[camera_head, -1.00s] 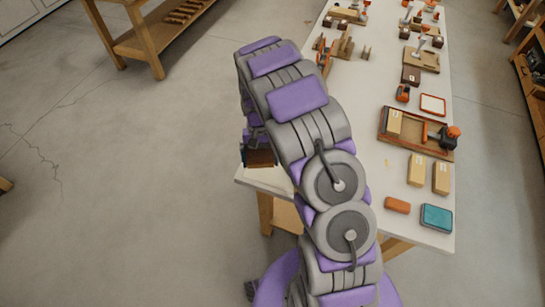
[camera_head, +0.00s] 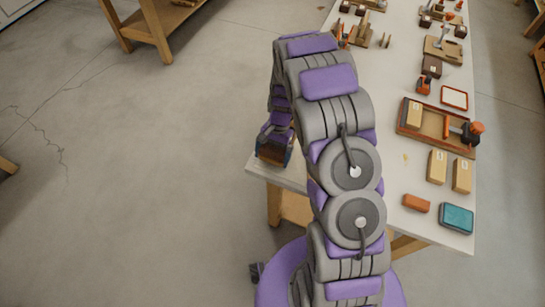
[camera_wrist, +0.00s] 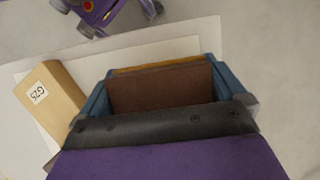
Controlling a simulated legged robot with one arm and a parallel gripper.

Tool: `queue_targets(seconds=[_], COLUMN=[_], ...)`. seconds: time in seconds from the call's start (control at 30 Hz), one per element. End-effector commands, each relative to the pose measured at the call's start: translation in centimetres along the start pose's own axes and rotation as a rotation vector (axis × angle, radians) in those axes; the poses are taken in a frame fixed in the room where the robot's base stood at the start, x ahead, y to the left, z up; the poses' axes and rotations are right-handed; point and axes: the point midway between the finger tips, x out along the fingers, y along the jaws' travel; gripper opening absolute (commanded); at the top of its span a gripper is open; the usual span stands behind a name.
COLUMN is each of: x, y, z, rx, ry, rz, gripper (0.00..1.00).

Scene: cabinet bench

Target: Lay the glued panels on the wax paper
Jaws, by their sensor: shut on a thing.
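My gripper (camera_wrist: 160,95) is shut on a brown panel (camera_wrist: 160,88), seen between its two blue fingers in the wrist view. A yellowish edge shows just behind the panel; I cannot tell whether it is a second panel. Below lies a pale sheet (camera_wrist: 110,62) with a straight edge, likely the wax paper, on the off-white bench top (camera_wrist: 90,48). I cannot tell whether the panel touches it. In the head view my gripper (camera_head: 273,150) is at the bench's left edge, and my arm hides the sheet.
A wooden block marked G25 (camera_wrist: 52,95) stands close left of my gripper. On the bench's right are two wooden blocks (camera_head: 437,166), an orange block (camera_head: 416,203), a teal box (camera_head: 456,218) and a tray (camera_head: 405,128).

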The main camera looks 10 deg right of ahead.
Motion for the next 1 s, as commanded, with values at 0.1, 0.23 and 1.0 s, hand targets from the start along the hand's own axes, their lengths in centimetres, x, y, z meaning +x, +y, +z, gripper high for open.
queue_targets(seconds=[0.1,0.23,1.0], x=[1.4,1.3,-1.3], y=[0.0,0.1,-0.1], z=[-0.6,-0.6,-0.6], rx=[0.001,0.000,-0.001], ry=[-0.001,0.001,0.005], rz=[0.001,-0.001,-0.003], gripper=[0.15,0.15,1.00])
